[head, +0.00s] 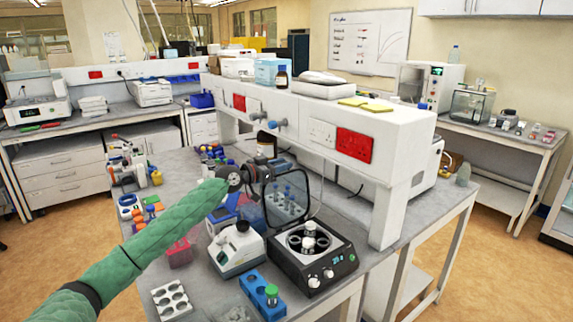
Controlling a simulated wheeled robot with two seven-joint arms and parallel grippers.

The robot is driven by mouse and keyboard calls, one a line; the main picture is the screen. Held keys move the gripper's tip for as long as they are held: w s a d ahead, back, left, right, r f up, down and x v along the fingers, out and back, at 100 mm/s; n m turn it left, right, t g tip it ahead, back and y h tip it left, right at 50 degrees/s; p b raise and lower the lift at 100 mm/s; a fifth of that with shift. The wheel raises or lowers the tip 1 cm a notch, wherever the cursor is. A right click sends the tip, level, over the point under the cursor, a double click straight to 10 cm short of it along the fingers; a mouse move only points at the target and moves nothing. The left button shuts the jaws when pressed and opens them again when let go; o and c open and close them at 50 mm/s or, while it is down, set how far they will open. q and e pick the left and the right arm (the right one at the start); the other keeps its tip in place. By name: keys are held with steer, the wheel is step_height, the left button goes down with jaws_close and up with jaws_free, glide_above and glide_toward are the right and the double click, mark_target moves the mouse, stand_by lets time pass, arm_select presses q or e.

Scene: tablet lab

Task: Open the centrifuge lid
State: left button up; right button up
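The centrifuge (345,262) is a dark box with a light top and control knobs on its front, on the bench at lower centre. Its dark-framed, see-through lid (286,194) stands raised at the back, so the round rotor bowl shows. My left arm, in a green sleeve, comes in from the left. My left gripper (255,176) is at the lid's upper left edge; I cannot tell whether it touches the lid. Its fingers are small and dark, so their opening is unclear. My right gripper is not in view.
A white instrument (237,249) stands left of the centrifuge, and a blue tube rack (262,296) lies in front of it. A white shelf unit (398,125) rises behind and to the right. A brown bottle (266,145) and several small items crowd the bench behind the gripper.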

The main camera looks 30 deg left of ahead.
arm_select(q)
steer(key=shift+s+a+r, duration=0.1)
steer(key=shift+s, duration=0.05)
steer(key=shift+c, duration=0.4)
jaws_close()
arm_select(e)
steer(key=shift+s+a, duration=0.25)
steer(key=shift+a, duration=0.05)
